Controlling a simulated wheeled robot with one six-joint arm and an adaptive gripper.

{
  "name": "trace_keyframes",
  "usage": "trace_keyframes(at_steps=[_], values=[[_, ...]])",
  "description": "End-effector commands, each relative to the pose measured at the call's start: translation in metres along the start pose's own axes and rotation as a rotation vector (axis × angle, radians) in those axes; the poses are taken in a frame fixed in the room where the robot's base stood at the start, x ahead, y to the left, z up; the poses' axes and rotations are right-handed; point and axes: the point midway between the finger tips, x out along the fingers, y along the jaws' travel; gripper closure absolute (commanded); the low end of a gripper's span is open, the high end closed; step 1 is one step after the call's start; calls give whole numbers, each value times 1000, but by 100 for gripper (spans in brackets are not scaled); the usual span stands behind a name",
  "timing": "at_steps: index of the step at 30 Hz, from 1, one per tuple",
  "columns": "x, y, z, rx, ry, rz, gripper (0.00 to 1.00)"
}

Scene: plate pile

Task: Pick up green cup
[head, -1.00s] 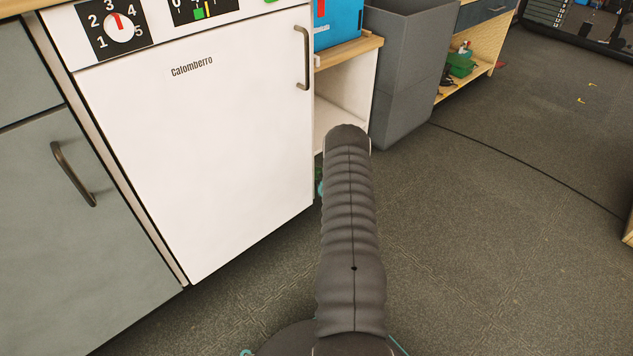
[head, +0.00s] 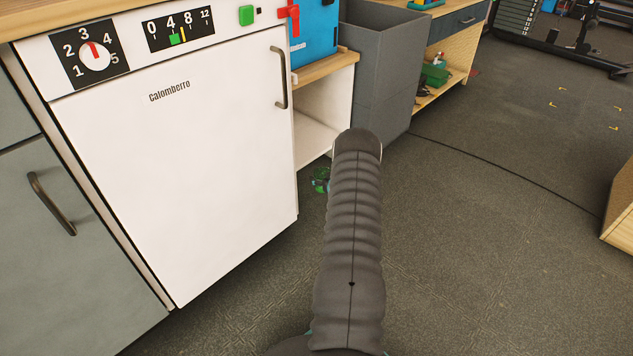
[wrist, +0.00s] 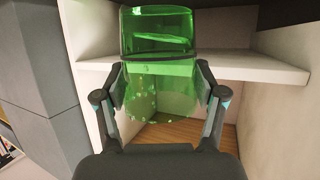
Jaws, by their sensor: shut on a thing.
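The green cup (wrist: 158,75) is see-through green and fills the middle of the wrist view. My gripper (wrist: 161,88) is shut on it, with one finger on each side of the cup. In the head view a small bit of green (head: 321,181) shows just left of my arm, low by the open shelf. The rest of the gripper is hidden behind my arm there.
Behind the cup is an open cabinet with a white shelf (wrist: 268,69). A white appliance (head: 190,170) stands left, a grey bin (head: 375,75) right of the shelf unit. A wooden edge (head: 620,220) is at far right. The floor (head: 480,240) between is mostly clear.

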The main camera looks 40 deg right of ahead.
Motion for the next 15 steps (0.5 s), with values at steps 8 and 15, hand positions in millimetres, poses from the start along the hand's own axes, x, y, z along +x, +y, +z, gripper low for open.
trace_keyframes(at_steps=[8,15], values=[[-5,15,-8,0,1,1,72],[-8,22,-11,0,0,1,72]])
